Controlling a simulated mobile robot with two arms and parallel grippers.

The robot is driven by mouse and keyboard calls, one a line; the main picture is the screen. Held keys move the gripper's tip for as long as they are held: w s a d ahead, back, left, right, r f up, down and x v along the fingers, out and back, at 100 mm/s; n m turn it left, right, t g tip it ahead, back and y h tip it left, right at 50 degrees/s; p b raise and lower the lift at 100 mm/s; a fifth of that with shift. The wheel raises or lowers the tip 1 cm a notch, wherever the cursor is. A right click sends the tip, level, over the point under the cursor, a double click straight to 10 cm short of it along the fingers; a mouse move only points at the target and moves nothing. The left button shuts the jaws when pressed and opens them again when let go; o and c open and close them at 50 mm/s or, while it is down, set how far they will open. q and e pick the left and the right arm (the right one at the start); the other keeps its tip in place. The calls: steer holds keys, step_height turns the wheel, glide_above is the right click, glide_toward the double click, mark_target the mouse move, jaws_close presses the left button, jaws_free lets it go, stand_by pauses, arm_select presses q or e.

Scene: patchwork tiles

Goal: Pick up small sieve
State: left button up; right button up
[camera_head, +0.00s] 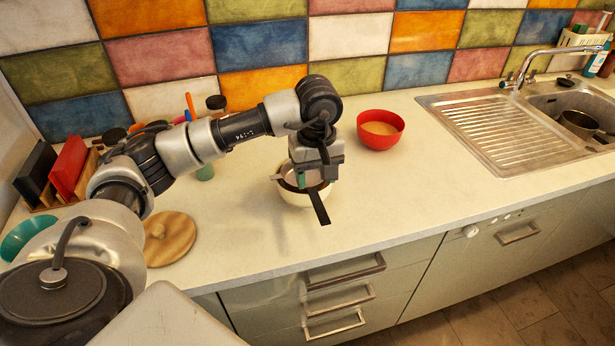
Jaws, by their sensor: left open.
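The small sieve (320,207) rests on a white bowl (296,197) on the counter. Its dark flat handle sticks out over the bowl's front right rim, toward the counter's front edge. My left gripper (314,182) points down right over the sieve and bowl. It is open, with its fingers at the sieve's rim near the handle. The gripper covers part of the sieve, and I cannot tell whether the fingers touch it. My right gripper is not in view.
A red bowl (380,130) stands behind and to the right. The sink (495,130) with its tap (530,65) is at the right. A round wooden lid or board (172,240) lies at the left, near a rack with red and black boards (69,166). The counter right of the bowl is clear.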

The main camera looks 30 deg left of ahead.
mark_target(318, 202)
arm_select(q)
step_height(318, 202, down, 2)
steer(key=shift+f, duration=0.1)
steer(key=f+p, duration=0.1)
steer(key=f, duration=0.2)
steer(key=d+f+p, duration=0.1)
steer(key=shift+s+f+p, duration=0.2)
steer(key=shift+f+p, duration=0.1)
steer(key=shift+f, duration=0.1)
steer(key=shift+w+a+f, duration=0.1)
steer(key=shift+f, duration=0.35)
jaws_close()
